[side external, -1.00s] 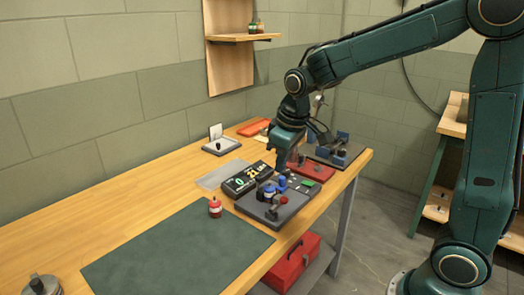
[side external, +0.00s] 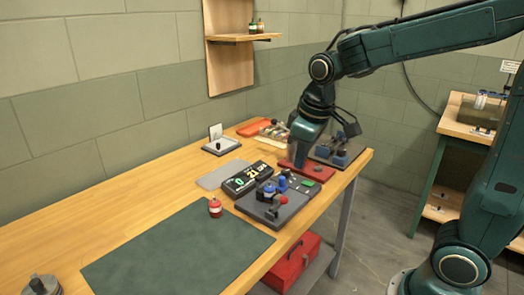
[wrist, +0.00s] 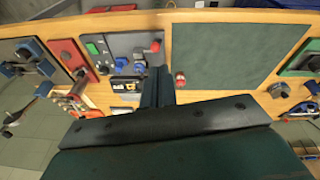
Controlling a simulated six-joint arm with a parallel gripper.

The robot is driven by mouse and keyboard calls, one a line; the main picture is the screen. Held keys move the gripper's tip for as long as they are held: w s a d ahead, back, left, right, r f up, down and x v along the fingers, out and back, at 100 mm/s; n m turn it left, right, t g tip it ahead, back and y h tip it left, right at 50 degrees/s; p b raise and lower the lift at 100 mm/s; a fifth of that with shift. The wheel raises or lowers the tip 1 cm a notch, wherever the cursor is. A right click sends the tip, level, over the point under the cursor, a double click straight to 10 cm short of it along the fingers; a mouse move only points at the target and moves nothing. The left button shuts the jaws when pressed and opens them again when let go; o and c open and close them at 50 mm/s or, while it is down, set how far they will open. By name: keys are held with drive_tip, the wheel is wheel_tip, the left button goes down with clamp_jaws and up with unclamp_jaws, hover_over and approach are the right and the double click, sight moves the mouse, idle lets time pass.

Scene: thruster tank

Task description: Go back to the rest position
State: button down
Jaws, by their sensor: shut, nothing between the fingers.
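My gripper (side external: 299,162) is shut and empty. In the side external view it points down in front of the red plate (side external: 319,171) near the far right end of the bench; the gap below it is hard to judge. In the wrist view its dark fingers (wrist: 157,76) are together beside the control panel (wrist: 128,46). In the side external view the dark panel with blue parts and a red knob (side external: 276,209) and the numbered display box (side external: 247,179) lie left of my gripper, apart from it.
A grey fixture with blue blocks (side external: 340,152) stands right of my gripper. A wall shelf (side external: 243,37) is behind. A red toolbox (side external: 291,262) is under the bench.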

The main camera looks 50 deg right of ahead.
drive_tip(key=shift+s, duration=0.1)
drive_tip(key=s+a+r+m+t, duration=0.2)
drive_tip(key=s+t, duration=0.1)
drive_tip(key=s, duration=1.2)
drive_tip(key=shift+s+r+y, duration=0.2)
drive_tip(key=shift+y, duration=0.1)
